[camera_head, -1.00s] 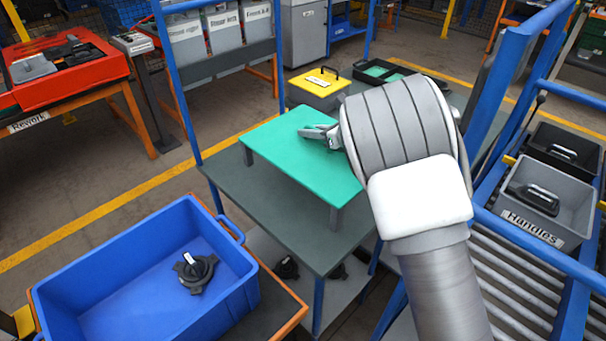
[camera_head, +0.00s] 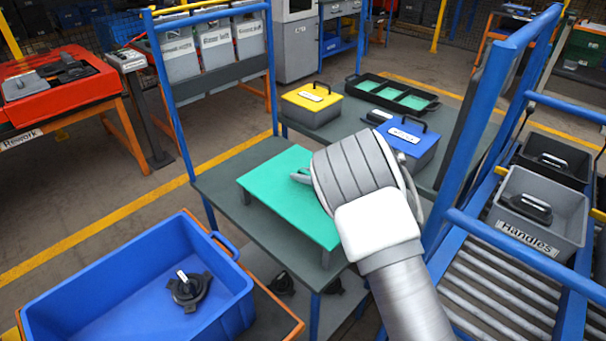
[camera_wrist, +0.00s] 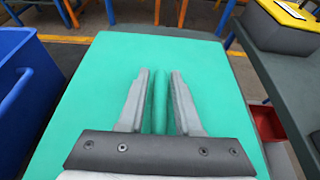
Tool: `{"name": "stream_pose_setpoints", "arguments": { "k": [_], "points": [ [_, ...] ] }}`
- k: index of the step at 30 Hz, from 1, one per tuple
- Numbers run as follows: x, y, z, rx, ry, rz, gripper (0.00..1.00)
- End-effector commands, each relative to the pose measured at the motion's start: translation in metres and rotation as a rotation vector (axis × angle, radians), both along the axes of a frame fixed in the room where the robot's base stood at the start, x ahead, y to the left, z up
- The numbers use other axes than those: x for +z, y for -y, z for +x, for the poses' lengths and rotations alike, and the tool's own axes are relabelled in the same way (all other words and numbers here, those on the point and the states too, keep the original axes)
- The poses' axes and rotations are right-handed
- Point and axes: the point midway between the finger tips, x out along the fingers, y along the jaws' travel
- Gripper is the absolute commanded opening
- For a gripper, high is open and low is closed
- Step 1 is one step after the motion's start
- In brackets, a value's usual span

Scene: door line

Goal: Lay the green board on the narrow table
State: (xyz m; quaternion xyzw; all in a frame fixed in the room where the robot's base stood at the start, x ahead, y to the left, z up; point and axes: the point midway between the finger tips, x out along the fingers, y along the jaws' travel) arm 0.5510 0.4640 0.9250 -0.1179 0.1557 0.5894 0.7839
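The green board (camera_head: 283,182) is a flat panel with short grey legs. It is level over the dark grey narrow table (camera_head: 262,232), its legs close to the tabletop; I cannot tell whether they touch it. My gripper (camera_head: 297,178) is at the board's top, and my arm hides the board's right part. Bare tabletop shows at the left and front.
A blue bin (camera_head: 60,310) holding a black part (camera_head: 188,288) stands front left. Behind are a yellow-topped case (camera_head: 312,103), a blue-topped case (camera_head: 408,138) and a black tray (camera_head: 395,92). Blue posts (camera_head: 172,110) rise at the table's far end. Rollers and a grey handles bin (camera_head: 540,212) are at right.

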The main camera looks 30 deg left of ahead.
Motion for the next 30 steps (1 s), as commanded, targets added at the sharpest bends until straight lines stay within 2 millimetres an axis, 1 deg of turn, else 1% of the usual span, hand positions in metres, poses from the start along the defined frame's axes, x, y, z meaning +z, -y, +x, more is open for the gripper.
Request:
{"name": "stream_pose_setpoints", "arguments": {
  "k": [1,2,10,13,17,24,27,30],
  "points": [
    [0.000,0.000,0.000,0.000,0.000,0.000,0.44],
    [0.000,0.000,0.000,0.000,0.000,0.000,0.47],
    [0.001,0.000,0.000,0.000,0.000,0.001,0.47],
    [0.004,0.005,-0.001,-0.001,0.000,0.002,0.47],
    [0.011,0.021,-0.005,-0.003,0.000,0.002,0.47],
    [0.024,0.055,-0.015,-0.004,0.000,0.002,0.47],
    [0.028,0.063,-0.018,-0.002,-0.001,0.002,0.47],
    [0.029,0.066,-0.019,-0.001,-0.001,0.001,0.47]
  ]
}}
